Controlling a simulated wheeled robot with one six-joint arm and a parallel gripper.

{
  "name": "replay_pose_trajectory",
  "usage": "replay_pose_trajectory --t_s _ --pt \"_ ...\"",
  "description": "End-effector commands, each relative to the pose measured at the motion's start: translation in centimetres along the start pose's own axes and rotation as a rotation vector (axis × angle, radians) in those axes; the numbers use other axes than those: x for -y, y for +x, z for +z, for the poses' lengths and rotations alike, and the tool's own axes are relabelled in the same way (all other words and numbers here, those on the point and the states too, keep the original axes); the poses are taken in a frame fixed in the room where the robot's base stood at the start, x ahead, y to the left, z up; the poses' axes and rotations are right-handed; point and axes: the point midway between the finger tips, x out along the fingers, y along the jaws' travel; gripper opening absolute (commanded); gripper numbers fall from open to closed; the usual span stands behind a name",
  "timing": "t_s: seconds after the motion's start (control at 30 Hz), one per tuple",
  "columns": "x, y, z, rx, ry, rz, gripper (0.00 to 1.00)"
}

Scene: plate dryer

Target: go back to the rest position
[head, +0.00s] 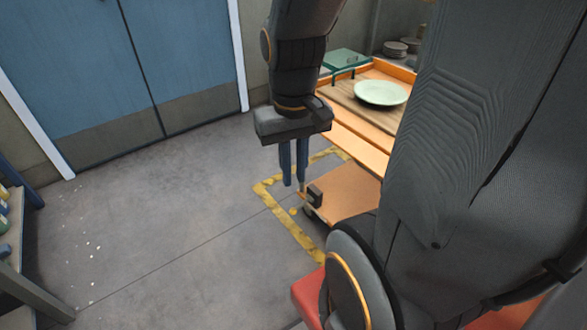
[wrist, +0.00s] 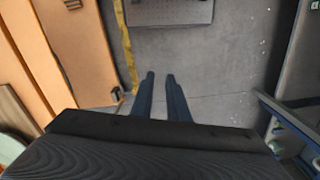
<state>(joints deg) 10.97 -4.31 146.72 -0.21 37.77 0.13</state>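My gripper (head: 294,184) hangs pointing down over bare floor, left of the orange cart (head: 362,152). Its two blue fingers are apart, with a narrow gap and nothing between them. In the wrist view the gripper (wrist: 160,75) also shows empty, with grey floor beyond the fingertips. A pale green plate (head: 381,92) lies on the wooden board on the cart's top, to the right of the gripper and apart from it. Part of the plate shows at the lower left edge of the wrist view (wrist: 14,148).
Yellow tape (head: 266,193) marks the floor around the cart. A blue double door (head: 130,70) stands at the back left. A shelf with bottles (head: 8,212) is at the left edge. Stacked plates (head: 396,48) sit behind the cart. The floor left of the gripper is clear.

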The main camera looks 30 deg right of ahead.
Motion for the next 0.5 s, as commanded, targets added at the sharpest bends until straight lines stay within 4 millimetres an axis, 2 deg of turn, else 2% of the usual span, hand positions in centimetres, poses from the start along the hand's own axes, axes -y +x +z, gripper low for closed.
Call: replay_pose_trajectory --t_s 0.13,0.3,0.5 --pt "0.8 -0.7 0.2 0.001 -0.028 -0.001 0.15" --pt "3.6 -2.6 0.8 0.0 -0.116 -0.004 0.15" --pt "5.7 -3.5 1.3 -0.002 -0.179 -0.007 0.15"
